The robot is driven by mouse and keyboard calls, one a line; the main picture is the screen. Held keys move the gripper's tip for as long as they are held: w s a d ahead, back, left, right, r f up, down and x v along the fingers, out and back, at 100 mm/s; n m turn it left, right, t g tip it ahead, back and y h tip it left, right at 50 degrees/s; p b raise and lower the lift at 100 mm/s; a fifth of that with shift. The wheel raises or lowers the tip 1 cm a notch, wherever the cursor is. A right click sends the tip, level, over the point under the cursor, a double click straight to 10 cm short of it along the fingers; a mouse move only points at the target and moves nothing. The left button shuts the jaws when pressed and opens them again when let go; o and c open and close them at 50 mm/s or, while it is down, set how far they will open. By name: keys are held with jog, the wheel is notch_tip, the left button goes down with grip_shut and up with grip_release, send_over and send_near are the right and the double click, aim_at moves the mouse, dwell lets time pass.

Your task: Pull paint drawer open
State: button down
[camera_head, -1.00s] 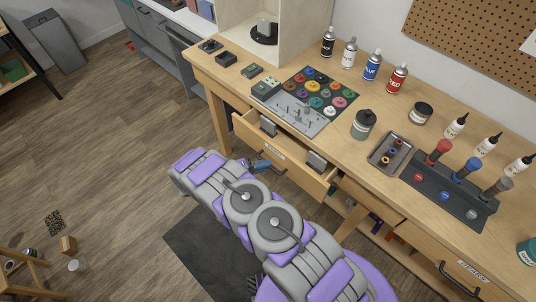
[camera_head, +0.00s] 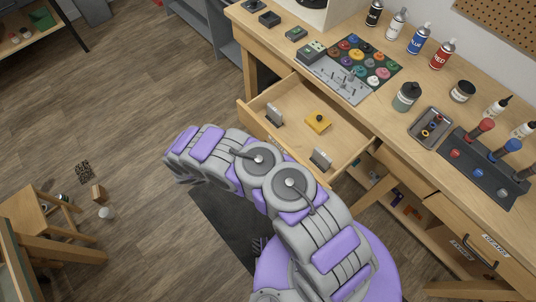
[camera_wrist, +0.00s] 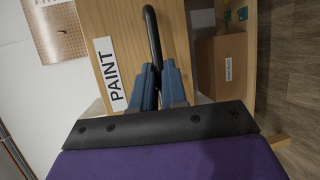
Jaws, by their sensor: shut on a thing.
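The paint drawer (camera_head: 290,110) is pulled well out from the workbench in the head view. In the wrist view, the drawer front (camera_wrist: 112,62) carries a white PAINT label (camera_wrist: 110,74) beside a black bar handle (camera_wrist: 153,40). My gripper (camera_wrist: 160,75), with blue fingers, is shut on the handle. In the head view my arm hides the handle, the gripper and part of the drawer front.
Another drawer labelled GEARS (camera_head: 490,245) is at the right. The wooden floor (camera_head: 130,130) left of my arm is mostly free.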

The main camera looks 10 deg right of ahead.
jog(key=shift+s+f, duration=0.2)
jog(key=c, duration=1.2)
grip_release()
jog(key=shift+w+r, duration=0.1)
jog(key=shift+o, duration=0.2)
jog(key=v, duration=1.7)
jog(key=shift+a+p, duration=0.25)
jog(key=shift+p, duration=0.15)
